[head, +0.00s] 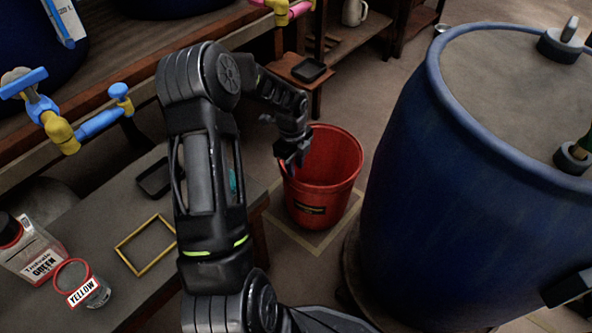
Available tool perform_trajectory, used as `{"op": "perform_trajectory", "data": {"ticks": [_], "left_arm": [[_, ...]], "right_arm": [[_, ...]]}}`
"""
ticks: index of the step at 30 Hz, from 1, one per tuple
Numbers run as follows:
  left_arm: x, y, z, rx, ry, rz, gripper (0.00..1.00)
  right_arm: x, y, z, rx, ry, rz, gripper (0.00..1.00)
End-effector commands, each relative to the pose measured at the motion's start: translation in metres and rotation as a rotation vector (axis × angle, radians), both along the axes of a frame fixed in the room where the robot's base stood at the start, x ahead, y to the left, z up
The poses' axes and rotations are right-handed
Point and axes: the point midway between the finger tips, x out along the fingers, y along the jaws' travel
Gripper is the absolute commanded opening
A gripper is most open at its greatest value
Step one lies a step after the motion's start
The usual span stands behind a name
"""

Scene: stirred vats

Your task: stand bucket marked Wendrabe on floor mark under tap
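The red bucket (325,190) is upright inside a pale square outline on the floor, the floor mark (317,246). A dark label with yellow edging is on its front; its writing is too small to read. My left gripper (291,160) is at the bucket's left rim, its fingers touching or very close to it; whether they are closed on the rim is unclear. A tap with pink and yellow parts (284,11) is at the top, beyond the bucket. A blue and yellow tap (75,122) is at the left.
A large blue vat (450,215) fills the right side, close to the bucket. A low table (105,225) at the left holds a yellow frame (146,244), a GREEN bottle (32,252) and a YELLOW jar (92,292). A small stool (300,72) stands behind the bucket.

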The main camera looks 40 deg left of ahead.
Motion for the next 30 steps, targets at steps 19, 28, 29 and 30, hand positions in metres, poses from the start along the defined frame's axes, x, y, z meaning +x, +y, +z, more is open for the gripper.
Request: {"op": "perform_trajectory", "data": {"ticks": [19,28,29,30], "left_arm": [[-0.002,0.0,0.028,0.0,0.001,0.0,0.26],[-0.002,0.0,0.028,0.0,0.001,0.0,0.26],[-0.002,0.0,0.028,0.0,0.001,0.0,0.26],[-0.002,0.0,0.028,0.0,0.001,0.0,0.26]], "right_arm": [[-0.002,-0.001,0.013,0.001,0.006,0.002,0.36],[-0.002,-0.001,0.013,0.001,0.006,0.002,0.36],[-0.002,-0.001,0.013,0.001,0.006,0.002,0.36],[-0.002,-0.001,0.013,0.001,0.006,0.002,0.36]]}}
